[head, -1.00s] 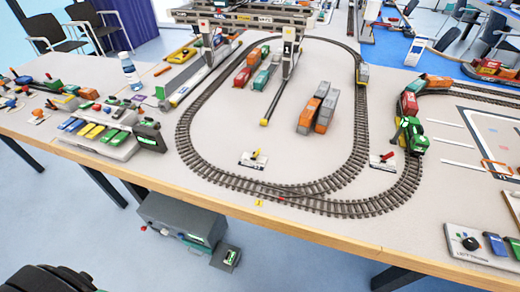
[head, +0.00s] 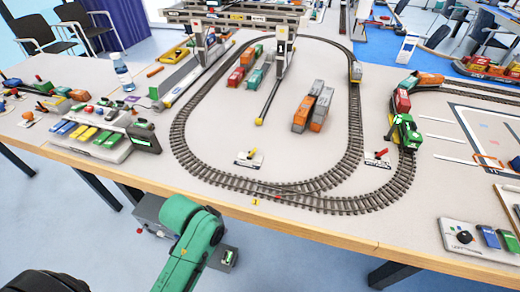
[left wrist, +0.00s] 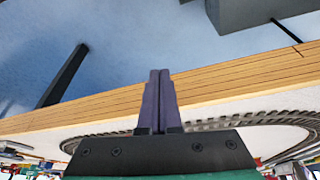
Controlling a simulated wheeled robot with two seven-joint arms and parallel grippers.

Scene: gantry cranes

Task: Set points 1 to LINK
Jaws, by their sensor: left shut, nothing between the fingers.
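A small points lever with a yellow handle (head: 255,153) stands on a white base inside the oval track, near the front. A second lever with a red handle (head: 381,154) stands on a white base to the right, between the oval's right side and the siding. Their labels are too small to read. A track junction (head: 285,190) lies at the front of the oval, near a small yellow tag (head: 255,202). My left gripper (left wrist: 160,73) shows in the left wrist view, shut and empty, over the table's front edge. My right gripper is not in view.
A green locomotive (head: 408,132) with wagons stands on the right track. Container stacks (head: 313,108) and a gantry crane (head: 235,14) stand in and behind the oval. A control box (head: 470,238) is at front right, and a button panel (head: 90,138) at left.

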